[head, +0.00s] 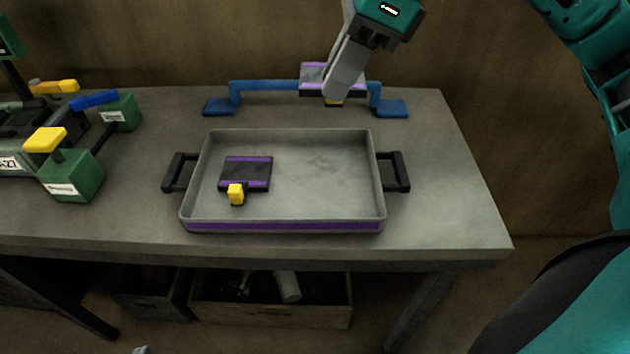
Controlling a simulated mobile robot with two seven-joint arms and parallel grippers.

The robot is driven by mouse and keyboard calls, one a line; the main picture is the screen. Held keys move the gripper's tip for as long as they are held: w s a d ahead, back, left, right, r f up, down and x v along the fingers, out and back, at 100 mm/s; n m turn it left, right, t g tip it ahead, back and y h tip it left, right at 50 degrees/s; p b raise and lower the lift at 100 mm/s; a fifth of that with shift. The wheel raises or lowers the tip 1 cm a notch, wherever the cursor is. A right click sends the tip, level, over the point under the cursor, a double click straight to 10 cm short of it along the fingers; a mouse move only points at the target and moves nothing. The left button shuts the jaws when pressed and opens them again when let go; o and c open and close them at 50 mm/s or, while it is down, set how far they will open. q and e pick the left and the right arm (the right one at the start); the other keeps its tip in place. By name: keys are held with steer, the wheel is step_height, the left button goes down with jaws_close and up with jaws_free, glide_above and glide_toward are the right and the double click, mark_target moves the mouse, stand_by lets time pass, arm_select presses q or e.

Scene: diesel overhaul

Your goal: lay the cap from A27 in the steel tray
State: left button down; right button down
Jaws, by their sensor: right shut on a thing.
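A dark block with purple stripes and a yellow tab, which looks like a cap (246,172), lies in the left half of the steel tray (290,214). Neither block shows a readable label. My left gripper is not in view.
The fixture labelled A-27 (8,163) stands at the left with green blocks (75,178) and yellow and blue levers. The tray's right half is empty. The table (455,205) is clear right of the tray. A wooden crate (270,312) stands below.

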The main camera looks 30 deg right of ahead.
step_height(320, 180, down, 19)
steer(key=b, duration=0.3)
steer(key=shift+r+b, duration=0.15)
steer(key=shift+b, duration=0.25)
steer(key=shift+f, duration=0.2)
steer(key=c, duration=1)
jaws_free()
steer(key=shift+d+r, duration=0.1)
steer(key=shift+r, duration=0.4)
steer(key=p+v, duration=0.2)
steer(key=v, duration=0.9)
steer(key=shift+s+r, duration=0.1)
steer(key=shift+r, duration=0.1)
